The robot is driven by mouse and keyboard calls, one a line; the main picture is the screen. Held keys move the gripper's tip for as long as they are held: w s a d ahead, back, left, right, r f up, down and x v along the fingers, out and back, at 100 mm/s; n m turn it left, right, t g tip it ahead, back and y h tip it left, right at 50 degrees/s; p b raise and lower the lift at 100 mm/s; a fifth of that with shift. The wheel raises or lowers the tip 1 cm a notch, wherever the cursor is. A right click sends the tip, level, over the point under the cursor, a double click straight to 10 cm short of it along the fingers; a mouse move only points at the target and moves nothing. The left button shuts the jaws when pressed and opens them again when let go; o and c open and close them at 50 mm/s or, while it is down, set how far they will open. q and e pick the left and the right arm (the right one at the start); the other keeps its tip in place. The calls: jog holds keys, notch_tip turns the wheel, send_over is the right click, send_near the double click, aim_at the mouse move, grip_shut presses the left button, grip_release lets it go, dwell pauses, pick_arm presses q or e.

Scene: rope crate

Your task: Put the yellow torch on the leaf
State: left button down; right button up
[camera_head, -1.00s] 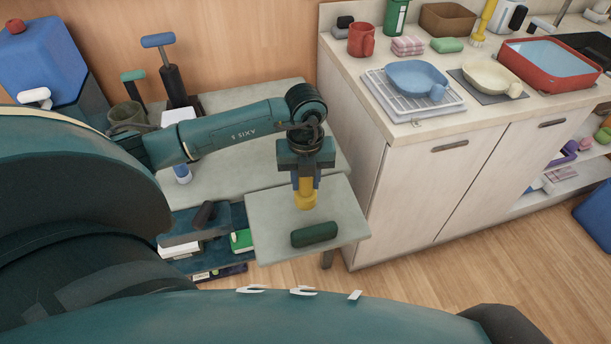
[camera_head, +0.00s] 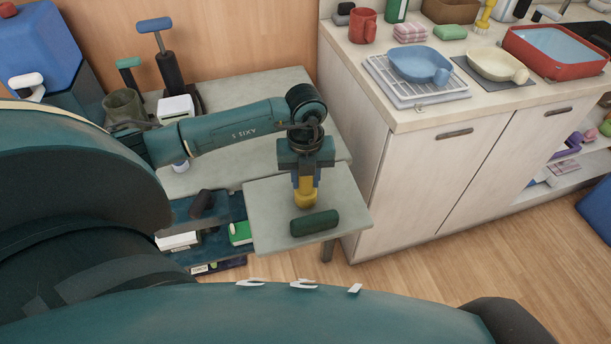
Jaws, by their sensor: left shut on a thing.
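The yellow torch (camera_head: 306,197) is upright in my left gripper (camera_head: 306,180), which is shut on it and points straight down. The torch is over the leaf (camera_head: 268,225), a pale grey panel at the front of the workbench. I cannot tell whether the torch's lower end touches the leaf. A dark green case (camera_head: 314,222) lies on the leaf just in front of the torch. My right gripper is not in view.
The bench top (camera_head: 230,150) lies behind the leaf, with a white box (camera_head: 175,108) and a blue-handled pump (camera_head: 165,58) at its back left. A shelf with several items (camera_head: 205,225) is left of the leaf. A kitchen counter (camera_head: 400,117) stands close on the right.

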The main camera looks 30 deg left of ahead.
pick_arm(q)
jog(key=shift+f, duration=0.35)
jog(key=c, duration=1)
grip_release()
jog(key=shift+o, duration=0.2)
notch_tip(320, 180, up, 13)
jog(key=shift+r, duration=0.15)
